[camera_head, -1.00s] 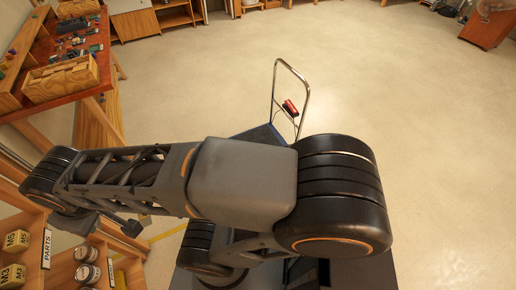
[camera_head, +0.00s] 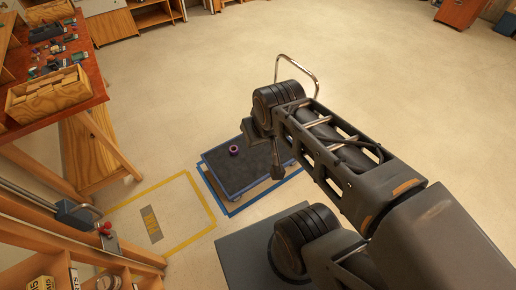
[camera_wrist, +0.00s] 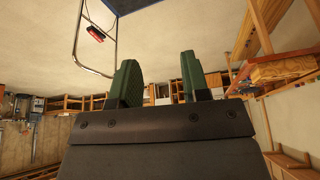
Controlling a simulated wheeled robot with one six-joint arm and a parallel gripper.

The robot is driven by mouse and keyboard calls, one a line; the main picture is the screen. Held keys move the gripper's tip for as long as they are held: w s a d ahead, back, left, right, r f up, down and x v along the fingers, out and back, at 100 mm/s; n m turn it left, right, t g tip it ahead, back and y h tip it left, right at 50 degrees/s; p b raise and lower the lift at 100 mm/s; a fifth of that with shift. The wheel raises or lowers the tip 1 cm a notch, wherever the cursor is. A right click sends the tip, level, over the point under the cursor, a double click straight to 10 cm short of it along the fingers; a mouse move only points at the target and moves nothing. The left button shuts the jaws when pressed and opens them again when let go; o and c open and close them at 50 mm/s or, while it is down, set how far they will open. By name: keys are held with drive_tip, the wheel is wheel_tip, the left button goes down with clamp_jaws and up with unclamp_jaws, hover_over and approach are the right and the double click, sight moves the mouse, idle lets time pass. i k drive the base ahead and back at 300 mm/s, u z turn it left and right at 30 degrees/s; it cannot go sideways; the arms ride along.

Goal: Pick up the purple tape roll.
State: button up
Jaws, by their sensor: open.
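The purple tape roll (camera_head: 234,150) lies on the dark deck of a platform trolley (camera_head: 226,178), toward the left part of the deck in the head view. The tape roll is not visible in the wrist view.
Blue and yellow floor tape (camera_head: 205,200) lies beside the trolley. A workbench (camera_head: 85,95) stands at left. Open floor lies beyond.

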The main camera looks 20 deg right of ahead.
sight(233, 147)
drive_tip(key=z, duration=0.1)
drive_tip(key=k, duration=0.1)
drive_tip(key=z, duration=1.8)
drive_tip(key=i, duration=4.5)
drive_tip(key=u, duration=2.95)
drive_tip(key=i, duration=2.45)
drive_tip(key=z, duration=0.05)
